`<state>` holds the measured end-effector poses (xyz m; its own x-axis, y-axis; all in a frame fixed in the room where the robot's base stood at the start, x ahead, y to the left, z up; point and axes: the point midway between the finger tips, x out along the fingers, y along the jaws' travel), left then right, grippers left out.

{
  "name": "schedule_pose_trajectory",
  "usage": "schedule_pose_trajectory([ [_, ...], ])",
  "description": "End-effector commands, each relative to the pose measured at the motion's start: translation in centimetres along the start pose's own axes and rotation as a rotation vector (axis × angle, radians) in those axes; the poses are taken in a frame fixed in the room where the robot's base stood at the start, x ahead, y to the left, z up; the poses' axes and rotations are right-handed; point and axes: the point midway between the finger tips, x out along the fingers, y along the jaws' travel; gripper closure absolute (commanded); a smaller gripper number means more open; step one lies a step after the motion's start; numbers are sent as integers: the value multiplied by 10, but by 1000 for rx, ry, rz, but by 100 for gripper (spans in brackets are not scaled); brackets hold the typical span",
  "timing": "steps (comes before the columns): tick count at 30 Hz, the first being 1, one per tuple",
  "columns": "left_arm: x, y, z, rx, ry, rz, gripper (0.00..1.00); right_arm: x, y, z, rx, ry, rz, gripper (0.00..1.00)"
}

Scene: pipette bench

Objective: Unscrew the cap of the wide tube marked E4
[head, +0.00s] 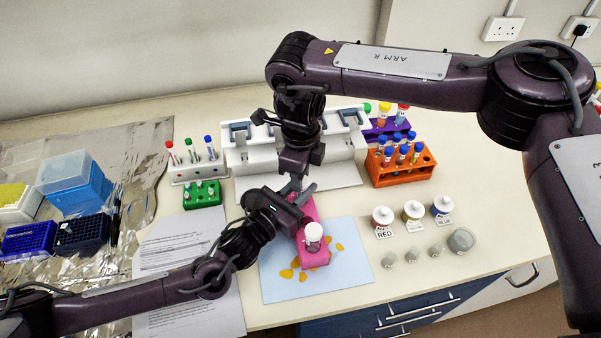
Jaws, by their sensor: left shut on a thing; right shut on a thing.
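A pink rack (316,258) stands on a light blue mat (275,284). A wide tube with a white cap (313,232) stands upright at its near part; I can read no E4 mark on it. My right gripper (297,191) points down over the far part of the rack. My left gripper (299,207) reaches in from the left, just below and in front of the right one. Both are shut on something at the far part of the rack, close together. What they hold is hidden by the grippers, so I cannot tell tube from cap.
Orange (403,177) and purple tube racks stand right of the white pipette stand (240,157). A white rack (197,170) and a green rack (202,194) stand left of it. Several bottles (413,213) are at right. Yellow-orange patches mark the mat; papers (180,250) lie left.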

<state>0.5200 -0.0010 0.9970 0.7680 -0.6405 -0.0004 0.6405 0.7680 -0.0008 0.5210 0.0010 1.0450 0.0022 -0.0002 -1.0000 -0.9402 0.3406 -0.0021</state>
Motion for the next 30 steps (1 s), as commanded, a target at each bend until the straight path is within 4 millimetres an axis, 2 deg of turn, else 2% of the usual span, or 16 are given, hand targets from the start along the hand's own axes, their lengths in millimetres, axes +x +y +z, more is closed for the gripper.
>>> schedule_pose_trajectory([
  [10, 0, 0, 0, 0, 1, 1, 100, -2, 0, 0, 1, 0, 1, 99],
  [30, 0, 0, 0, 0, 0, 1, 100, -22, 0, 0, 2, 0, 1, 99],
])
